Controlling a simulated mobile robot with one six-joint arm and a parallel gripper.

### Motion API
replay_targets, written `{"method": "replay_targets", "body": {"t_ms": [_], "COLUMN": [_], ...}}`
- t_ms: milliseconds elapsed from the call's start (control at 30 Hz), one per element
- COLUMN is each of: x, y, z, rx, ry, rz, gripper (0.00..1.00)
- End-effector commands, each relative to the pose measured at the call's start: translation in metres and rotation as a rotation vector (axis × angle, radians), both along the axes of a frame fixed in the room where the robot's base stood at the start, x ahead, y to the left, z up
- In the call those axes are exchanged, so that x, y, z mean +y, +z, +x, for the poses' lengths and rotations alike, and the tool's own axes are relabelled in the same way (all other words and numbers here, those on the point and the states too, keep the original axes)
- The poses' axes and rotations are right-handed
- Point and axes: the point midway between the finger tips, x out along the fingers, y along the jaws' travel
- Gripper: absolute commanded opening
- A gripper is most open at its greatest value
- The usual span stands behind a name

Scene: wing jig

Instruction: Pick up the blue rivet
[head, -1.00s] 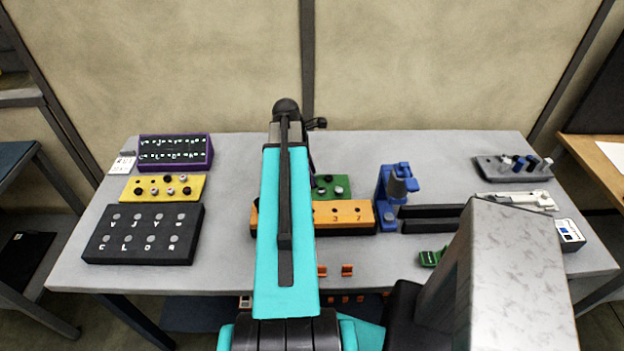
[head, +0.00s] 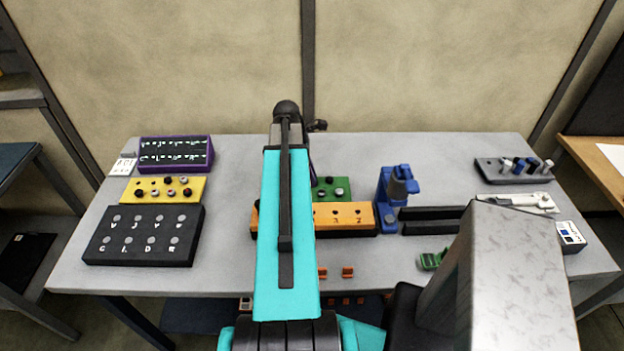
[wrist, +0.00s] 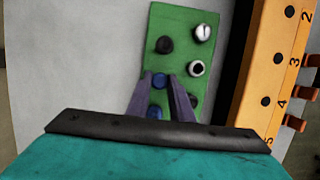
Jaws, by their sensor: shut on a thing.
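In the wrist view my gripper (wrist: 160,78) reaches over a green block (wrist: 185,20) with its two purple-grey fingers. The fingertips are closed around a blue rivet (wrist: 158,81), whose round top shows between them. The rivet appears at the block; I cannot tell whether it is lifted. Another dark bluish round piece (wrist: 155,112) lies between the fingers, nearer the wrist, partly shaded. In the head view the green block (head: 342,182) shows right of my arm, which hides the fingertips and the blue rivet.
Black (wrist: 164,45) and pale-topped (wrist: 203,32) rivets stand on the green block. A numbered orange bar (head: 345,218) lies in front of it. A blue clamp-like stand (head: 388,205) is to the right. A yellow block (head: 150,190) and a black lettered box (head: 143,236) are left.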

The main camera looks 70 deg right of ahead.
Motion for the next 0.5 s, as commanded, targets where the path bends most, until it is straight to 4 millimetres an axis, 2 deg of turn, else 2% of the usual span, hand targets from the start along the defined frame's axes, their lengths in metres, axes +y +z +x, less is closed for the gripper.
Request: {"method": "replay_targets", "body": {"t_ms": [267,500], "x": [0.0,-0.001], "y": [0.007,0.025], "z": [0.0,0.0], "rx": [0.0,-0.001], "ry": [0.0,0.001], "rz": [-0.001,-0.002], "gripper": [0.0,0.0]}}
